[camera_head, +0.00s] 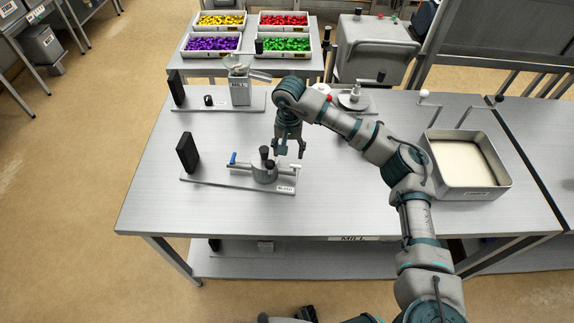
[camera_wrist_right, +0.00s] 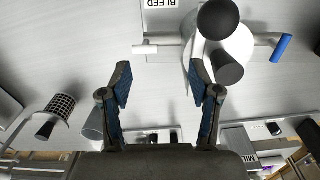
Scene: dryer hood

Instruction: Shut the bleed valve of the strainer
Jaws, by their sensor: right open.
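The strainer (camera_head: 264,173) is a grey round body with black knobs on a plate on the table; it also shows in the wrist view (camera_wrist_right: 222,52). A blue-handled lever (camera_head: 233,158) sticks out on its left. A white-ended stem (camera_head: 294,167) sticks out on its right, by the BLEED label (camera_head: 285,188). In the wrist view the white stem (camera_wrist_right: 157,46) lies beyond my fingertips. My right gripper (camera_head: 289,152) is open and empty, just above and behind the white stem, apart from it. Dark parts at the head view's bottom edge may be my left gripper; their state is unclear.
A black upright block (camera_head: 187,152) stands at the plate's left end. A mill (camera_head: 239,88) and a round-based fixture (camera_head: 354,98) stand behind. A tray of pale material (camera_head: 463,165) is at the right. The table's front strip is clear.

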